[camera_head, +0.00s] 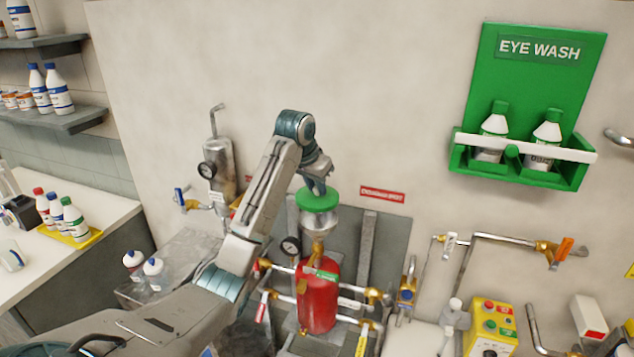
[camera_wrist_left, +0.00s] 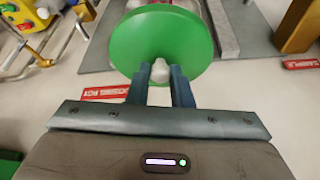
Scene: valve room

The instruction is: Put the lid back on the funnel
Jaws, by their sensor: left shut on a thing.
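My left gripper (camera_head: 317,187) is shut on the small pale knob (camera_wrist_left: 160,70) of the round green lid (camera_head: 317,201). The lid also shows large in the left wrist view (camera_wrist_left: 150,35). In the head view the lid is directly over the silver funnel (camera_head: 318,221), which stands on top of the red tank (camera_head: 317,295). The lid looks about level and hides the funnel's mouth. I cannot tell whether it touches the rim or hovers just above it. My right gripper is not in view.
A pressure gauge (camera_head: 290,246) and pipes with valve handles surround the tank. A grey cylinder with a gauge (camera_head: 219,165) stands left of my arm. A yellow control box (camera_head: 490,330) is at the lower right. The eye wash station (camera_head: 530,110) hangs on the wall.

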